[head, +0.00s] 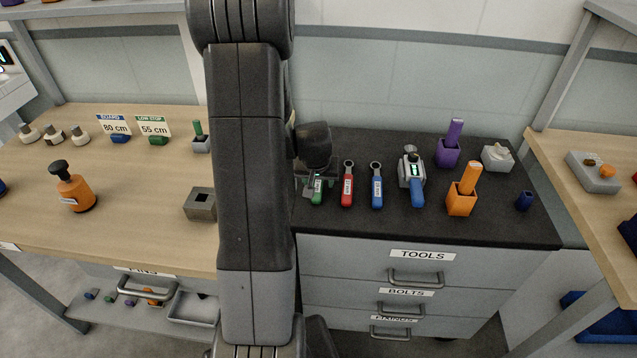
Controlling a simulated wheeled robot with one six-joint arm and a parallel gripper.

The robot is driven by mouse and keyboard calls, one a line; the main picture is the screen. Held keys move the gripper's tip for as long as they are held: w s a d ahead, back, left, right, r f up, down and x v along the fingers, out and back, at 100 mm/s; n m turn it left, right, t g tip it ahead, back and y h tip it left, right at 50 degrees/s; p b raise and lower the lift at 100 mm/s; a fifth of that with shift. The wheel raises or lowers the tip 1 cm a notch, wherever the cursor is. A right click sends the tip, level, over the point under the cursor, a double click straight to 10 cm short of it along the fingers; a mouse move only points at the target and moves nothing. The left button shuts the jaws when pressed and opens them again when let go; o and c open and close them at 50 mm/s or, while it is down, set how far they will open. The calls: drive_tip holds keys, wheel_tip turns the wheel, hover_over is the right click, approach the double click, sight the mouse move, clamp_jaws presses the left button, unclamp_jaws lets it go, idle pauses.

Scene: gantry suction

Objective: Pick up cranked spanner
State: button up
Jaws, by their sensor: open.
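Several spanners lie in a row on the black top of the drawer cabinet (400,223) in the head view. A green-handled one (317,192) is at the left, then a red-handled one (347,190) and a blue-handled one (376,188) with ring ends. I cannot read their labels or tell for sure which is the cranked spanner. My gripper (316,182) is open at the green-handled one, whose far end it hides. I cannot tell whether they touch.
A grey tool with a display and blue handle (412,176) lies right of the spanners. Orange (461,203) and purple (447,154) holders stand beyond it. My arm hides the cabinet's left edge. A wooden bench (120,222) with an orange bottle (75,192) is at left.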

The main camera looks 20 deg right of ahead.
drive_tip(key=shift+c, duration=0.2)
clamp_jaws()
drive_tip(key=shift+r, duration=0.1)
